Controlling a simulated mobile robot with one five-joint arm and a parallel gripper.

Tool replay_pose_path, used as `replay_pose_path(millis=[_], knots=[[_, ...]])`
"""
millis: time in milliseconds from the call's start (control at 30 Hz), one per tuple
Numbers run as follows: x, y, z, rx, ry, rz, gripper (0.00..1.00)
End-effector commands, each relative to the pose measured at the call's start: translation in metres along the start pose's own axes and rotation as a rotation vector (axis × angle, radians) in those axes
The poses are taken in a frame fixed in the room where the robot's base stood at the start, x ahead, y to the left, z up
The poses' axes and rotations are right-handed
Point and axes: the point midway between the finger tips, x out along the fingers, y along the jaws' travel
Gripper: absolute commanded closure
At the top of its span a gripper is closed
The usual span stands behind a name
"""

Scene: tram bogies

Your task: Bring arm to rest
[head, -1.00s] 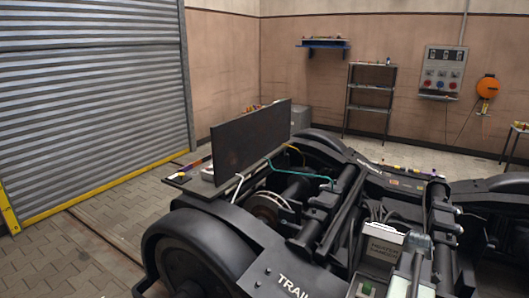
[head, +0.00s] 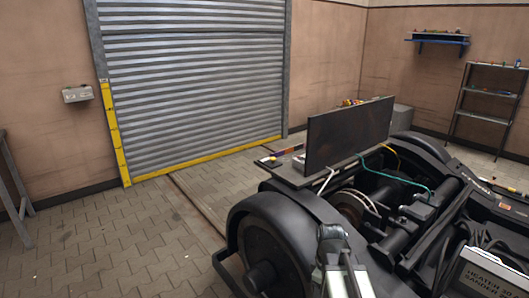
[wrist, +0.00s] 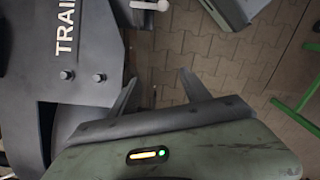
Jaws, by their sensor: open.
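My gripper (wrist: 158,88) shows in the wrist view with its two dark fingers spread apart. Nothing is between the fingertips, and paved floor lies beyond them. The dark bogie frame (wrist: 60,85) with white lettering is on the left of that view, close to the left finger. In the head view part of my arm stands at the bottom centre, in front of the bogie (head: 285,215). The gripper itself cannot be made out there.
A roller shutter (head: 195,80) with a yellow edge closes the back. Shelves (head: 487,100) stand at the right. Paved floor (head: 110,240) is clear on the left. Green bars (wrist: 300,115) show in the wrist view.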

Motion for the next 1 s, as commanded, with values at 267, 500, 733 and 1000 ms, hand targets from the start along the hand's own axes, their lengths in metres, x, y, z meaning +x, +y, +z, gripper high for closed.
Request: replay_pose_path(millis=[267,500,733,1000], knots=[[0.000,-0.043,-0.032,0.502,0.000,0.000,0.45],[-0.004,-0.043,-0.028,0.966,0.000,0.000,0.45],[-0.081,-0.042,-0.027,0.952,0.000,0.000,0.45],[-0.127,-0.042,-0.027,0.950,0.000,0.000,0.45]])
